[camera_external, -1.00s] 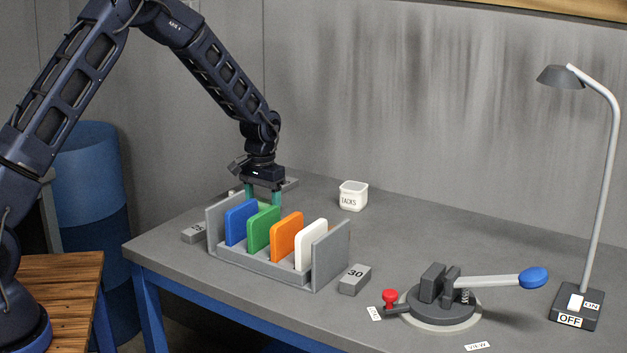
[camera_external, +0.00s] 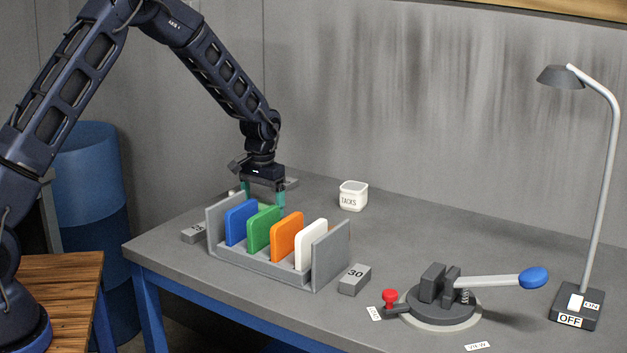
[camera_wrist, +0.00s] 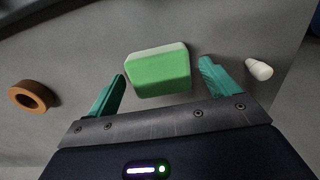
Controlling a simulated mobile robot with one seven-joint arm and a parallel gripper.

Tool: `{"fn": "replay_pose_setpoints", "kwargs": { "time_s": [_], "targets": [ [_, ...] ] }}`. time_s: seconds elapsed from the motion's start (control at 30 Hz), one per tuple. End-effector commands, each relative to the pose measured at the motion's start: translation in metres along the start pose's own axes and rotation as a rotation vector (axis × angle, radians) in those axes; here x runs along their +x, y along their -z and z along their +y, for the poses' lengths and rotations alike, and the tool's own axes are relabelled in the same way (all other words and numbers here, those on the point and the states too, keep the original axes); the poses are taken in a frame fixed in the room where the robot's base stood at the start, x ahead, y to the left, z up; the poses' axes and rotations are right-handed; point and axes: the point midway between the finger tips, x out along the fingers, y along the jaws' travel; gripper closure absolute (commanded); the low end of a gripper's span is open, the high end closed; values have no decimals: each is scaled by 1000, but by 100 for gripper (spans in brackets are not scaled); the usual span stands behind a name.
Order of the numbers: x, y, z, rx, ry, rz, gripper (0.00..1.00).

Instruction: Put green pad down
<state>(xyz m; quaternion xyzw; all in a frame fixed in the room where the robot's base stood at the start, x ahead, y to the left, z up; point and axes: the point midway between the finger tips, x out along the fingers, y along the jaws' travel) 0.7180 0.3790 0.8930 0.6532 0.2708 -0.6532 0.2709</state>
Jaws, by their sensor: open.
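A green pad (camera_wrist: 160,72), a block with a paler green top, lies on the grey table in the wrist view, between my fingers. My gripper (camera_external: 264,199) is low behind the rack. Its teal fingers are open on either side of the pad, and the wrist view (camera_wrist: 164,72) shows a gap at each side. In the external view the rack and its panels hide most of the space below my fingers, so the pad cannot be made out clearly there.
The grey rack (camera_external: 333,258) holds blue, green, orange and white panels in front of my gripper. A brown ring (camera_wrist: 30,96) and a small white piece (camera_wrist: 259,70) lie nearby. A TACKS cup (camera_external: 353,196) stands to the right. The clamp (camera_external: 440,310) and lamp (camera_external: 577,300) are farther right.

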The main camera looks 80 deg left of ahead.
Motion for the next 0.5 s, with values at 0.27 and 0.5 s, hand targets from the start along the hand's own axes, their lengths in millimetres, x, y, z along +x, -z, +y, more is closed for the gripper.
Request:
{"fn": "replay_pose_setpoints", "kwargs": {
  "time_s": [0.27,0.5],
  "targets": [
    [-52,0,0,0,0,3,13],
    [-92,0,0,1,0,2,13]
  ]
}}
